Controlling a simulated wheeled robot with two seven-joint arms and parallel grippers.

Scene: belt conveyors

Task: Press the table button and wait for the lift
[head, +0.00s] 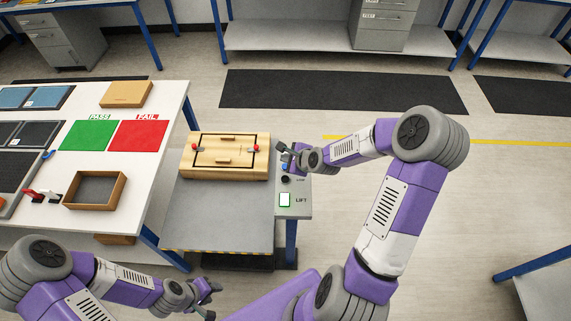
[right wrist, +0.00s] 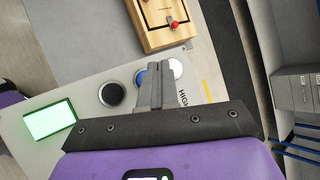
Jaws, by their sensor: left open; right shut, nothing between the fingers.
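The grey button panel (head: 299,212) sits at the right side of the lift table (head: 222,215), with a lit greenish-white display (head: 285,199) labelled LIFT. In the right wrist view the panel shows a black button (right wrist: 111,94), a blue button (right wrist: 139,77) and a white button (right wrist: 177,67). My right gripper (head: 285,152) is shut and empty over the panel's far end. Its fingers (right wrist: 155,82) partly cover the blue and white buttons; I cannot tell whether they touch one. My left gripper (head: 208,290) is open and empty, low in front of the lift table.
A wooden case (head: 226,158) with red knobs lies on the lift table's far part. The white table (head: 150,185) at left holds a green PASS mat (head: 89,135), a red FAIL mat (head: 138,136) and an open wooden tray (head: 69,200).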

